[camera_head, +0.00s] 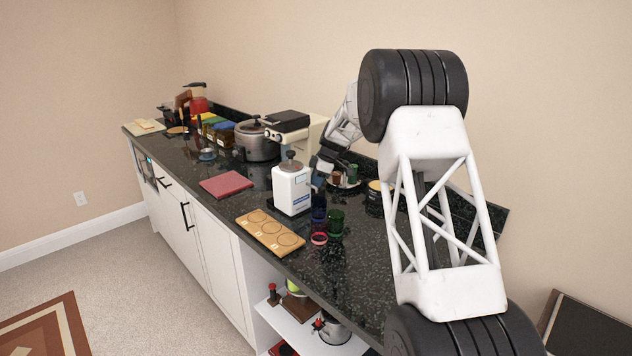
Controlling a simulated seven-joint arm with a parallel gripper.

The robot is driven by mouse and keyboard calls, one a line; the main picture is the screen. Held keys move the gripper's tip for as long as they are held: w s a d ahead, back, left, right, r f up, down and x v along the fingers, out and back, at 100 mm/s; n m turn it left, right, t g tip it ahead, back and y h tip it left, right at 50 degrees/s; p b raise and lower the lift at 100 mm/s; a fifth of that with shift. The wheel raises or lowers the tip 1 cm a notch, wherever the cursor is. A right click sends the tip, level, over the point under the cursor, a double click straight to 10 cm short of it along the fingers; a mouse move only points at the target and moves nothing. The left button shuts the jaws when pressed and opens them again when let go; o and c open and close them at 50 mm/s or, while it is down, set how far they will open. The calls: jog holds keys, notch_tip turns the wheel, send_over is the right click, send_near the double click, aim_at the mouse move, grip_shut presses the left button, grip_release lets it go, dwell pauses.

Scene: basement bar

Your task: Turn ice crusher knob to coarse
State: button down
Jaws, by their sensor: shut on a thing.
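The ice crusher, as I take it, is the white upright box (291,192) with a grey knobbed lid, standing on the dark counter. My gripper (317,182) is small in this view, low at the crusher's right side. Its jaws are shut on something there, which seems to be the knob. The knob and the fingertips are too small and too covered to make out, so I cannot tell the setting.
A wooden board (270,233) with round recesses lies in front of the crusher. Red (319,236) and green (336,222) glasses stand close to its right. A grey pot (257,142) and a cream machine (311,132) are behind. A red mat (226,185) lies left.

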dwell(0.3)
jog(key=c, duration=1)
grip_release()
jog(key=shift+d+r, duration=0.1)
jog(key=shift+v, duration=3.75)
